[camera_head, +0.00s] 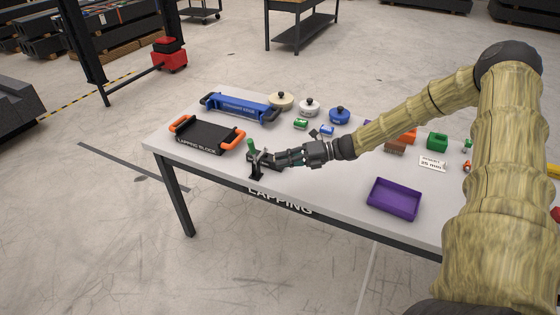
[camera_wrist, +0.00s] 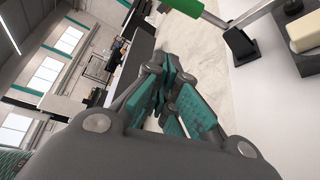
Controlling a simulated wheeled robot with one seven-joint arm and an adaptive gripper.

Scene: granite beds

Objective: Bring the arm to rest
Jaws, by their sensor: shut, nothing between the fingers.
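My gripper (camera_head: 258,163) is at the end of my arm, low over the left front part of the white table (camera_head: 330,178). Its fingers are shut with nothing between them. In the wrist view the closed fingers (camera_wrist: 172,75) show teal pads. A green-handled tool on a small black stand (camera_head: 257,172) is close by the fingertips near the table's front edge. In the wrist view the green handle (camera_wrist: 186,6) lies just past the fingertips. I cannot tell whether the fingers touch it.
A black lapping block (camera_head: 207,136) with orange handles and a blue straight edge (camera_head: 240,107) lie at the left. Several lidded pots, including a blue one (camera_head: 340,115), stand at the back. A purple tray (camera_head: 394,199) is at the front, and a green block (camera_head: 437,140) farther right.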

